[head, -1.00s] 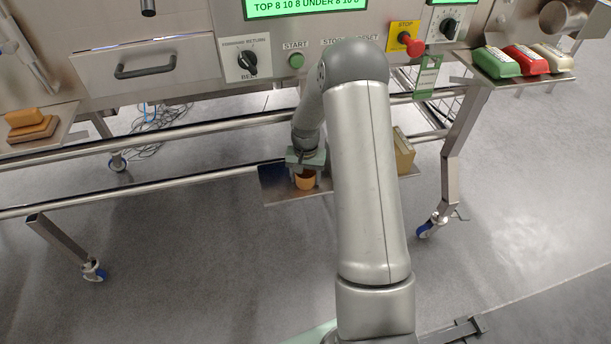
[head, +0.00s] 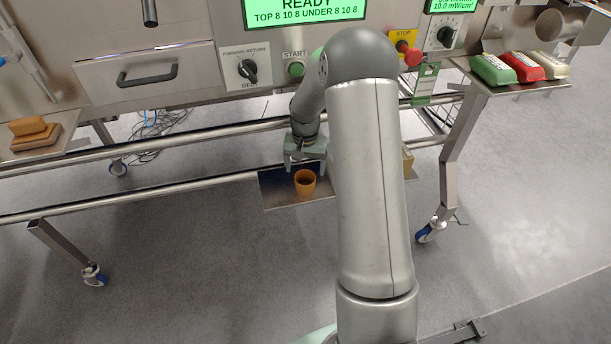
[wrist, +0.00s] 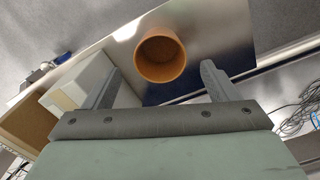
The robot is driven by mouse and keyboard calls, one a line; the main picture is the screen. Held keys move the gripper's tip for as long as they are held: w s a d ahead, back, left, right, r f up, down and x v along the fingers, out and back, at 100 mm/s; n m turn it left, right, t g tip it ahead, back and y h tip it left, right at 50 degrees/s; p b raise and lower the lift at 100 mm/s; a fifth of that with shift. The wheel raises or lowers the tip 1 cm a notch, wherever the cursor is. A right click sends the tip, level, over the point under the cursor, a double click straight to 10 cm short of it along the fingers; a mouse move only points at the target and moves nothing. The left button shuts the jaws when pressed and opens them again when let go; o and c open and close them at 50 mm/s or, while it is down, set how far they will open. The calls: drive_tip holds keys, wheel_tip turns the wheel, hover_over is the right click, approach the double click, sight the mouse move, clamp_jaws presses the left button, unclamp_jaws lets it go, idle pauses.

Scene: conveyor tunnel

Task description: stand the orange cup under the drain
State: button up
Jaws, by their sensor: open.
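The orange cup (head: 305,183) stands upright on a low metal shelf (head: 283,199) below the machine's rails. It also shows in the wrist view (wrist: 161,56), open mouth toward the camera and empty as far as I see. My gripper (head: 305,166) is open and empty, just behind and above the cup in the head view. In the wrist view my gripper's fingers (wrist: 160,72) are spread wide, and the cup lies just beyond and between the tips, apart from both. I cannot identify the drain for certain in either view.
A pale box (wrist: 82,82) stands on the shelf beside the left finger in the wrist view. Rails (head: 205,181) run behind the shelf. My arm hides part of the shelf. Orange blocks (head: 33,130) and wrapped packs (head: 520,67) lie on side shelves.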

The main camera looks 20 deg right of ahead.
drive_tip(key=s+a+r+n, duration=0.2)
drive_tip(key=s+a+r, duration=0.3)
drive_tip(key=s, duration=0.6)
drive_tip(key=s+a+r+n, duration=0.2)
drive_tip(key=s+a+r, duration=0.2)
drive_tip(key=s+r, duration=0.6)
drive_tip(key=shift+s+a+n, duration=0.35)
drive_tip(key=shift+s+n, duration=0.05)
drive_tip(key=shift+s, duration=0.25)
drive_tip(key=shift+o, duration=0.2)
drive_tip(key=s+a+n, duration=0.1)
drive_tip(key=s, duration=0.6)
drive_tip(key=shift+s+a+r, duration=0.15)
drive_tip(key=shift+s+a, duration=0.05)
drive_tip(key=shift+s, duration=0.1)
drive_tip(key=shift+s+n, duration=0.3)
drive_tip(key=shift+s, duration=0.05)
